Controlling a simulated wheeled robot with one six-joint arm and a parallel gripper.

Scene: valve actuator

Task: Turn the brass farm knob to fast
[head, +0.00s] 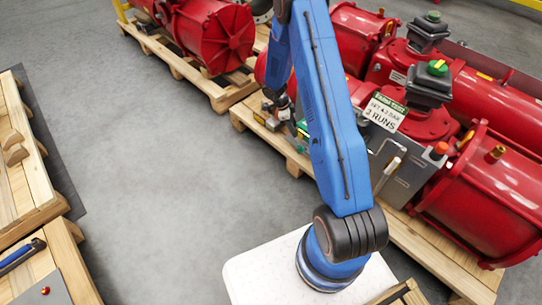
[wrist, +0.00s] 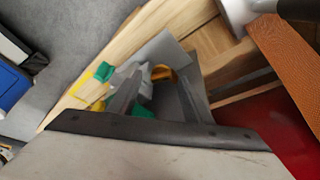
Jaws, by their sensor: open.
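My gripper (wrist: 164,68) is open in the wrist view, its two grey fingers spread. A small brass-orange part (wrist: 163,73), which may be the knob, shows between the fingertips beside a grey fitting. I cannot tell whether the fingers touch it, and no fast mark is readable. Another brass-coloured fitting (head: 496,153) sits on top of the red cylinder at right.
Green parts (wrist: 104,72) and a yellow part (wrist: 98,105) lie close to the left finger. Grey floor (head: 170,180) is clear at left centre.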

